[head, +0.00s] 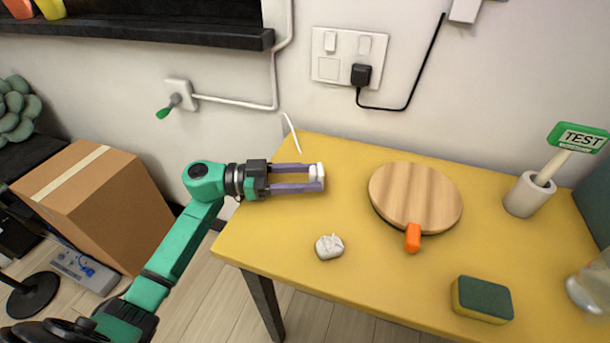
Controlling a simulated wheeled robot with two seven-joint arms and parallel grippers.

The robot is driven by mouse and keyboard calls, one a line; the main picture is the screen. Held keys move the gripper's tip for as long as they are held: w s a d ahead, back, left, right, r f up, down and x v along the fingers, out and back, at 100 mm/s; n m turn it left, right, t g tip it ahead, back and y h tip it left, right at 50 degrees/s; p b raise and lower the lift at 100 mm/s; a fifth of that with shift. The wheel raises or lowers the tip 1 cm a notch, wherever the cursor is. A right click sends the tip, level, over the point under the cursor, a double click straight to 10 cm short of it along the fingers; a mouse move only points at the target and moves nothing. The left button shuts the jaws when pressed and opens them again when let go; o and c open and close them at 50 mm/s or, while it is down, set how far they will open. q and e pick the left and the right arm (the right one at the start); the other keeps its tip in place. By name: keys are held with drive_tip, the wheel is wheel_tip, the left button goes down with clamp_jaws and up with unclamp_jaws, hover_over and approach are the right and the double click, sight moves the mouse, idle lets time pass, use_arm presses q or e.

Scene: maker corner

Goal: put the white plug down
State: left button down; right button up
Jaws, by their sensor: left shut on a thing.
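My left gripper (321,178) reaches in from the left over the back left part of the yellow table (370,295). Its two fingers are shut on the white plug (316,173), which shows between and at the fingertips. I cannot tell whether the plug touches the tabletop. A thin white cord (292,132) shows behind the gripper at the table's back left edge; I cannot see whether it joins the plug. My right gripper is not in view.
A crumpled white lump (329,247) lies in front of the gripper. A round wooden board (416,192) with an orange piece (413,238) is to the right. A sponge (482,300) and a cup with a TEST sign (529,195) stand farther right. A wall socket (347,58) holds a black plug (361,75).

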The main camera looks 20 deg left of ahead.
use_arm(q)
drive_tip(key=shift+a+f, duration=0.1)
drive_tip(key=shift+a, duration=0.05)
drive_tip(key=shift+s+f, duration=0.2)
drive_tip(key=shift+f, duration=0.45)
drive_tip(key=shift+c, duration=1.3)
unclamp_jaws()
drive_tip(key=shift+d+f, duration=0.2)
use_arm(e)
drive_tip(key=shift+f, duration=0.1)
use_arm(q)
drive_tip(key=shift+r, duration=0.35)
drive_tip(key=v, duration=1.1)
drive_tip(key=shift+w+a+r+b, duration=0.1)
drive_tip(key=shift+a+r+b, duration=0.25)
drive_tip(key=shift+r+b, duration=0.05)
drive_tip(key=shift+a+r, duration=0.15)
drive_tip(key=shift+a, duration=0.2)
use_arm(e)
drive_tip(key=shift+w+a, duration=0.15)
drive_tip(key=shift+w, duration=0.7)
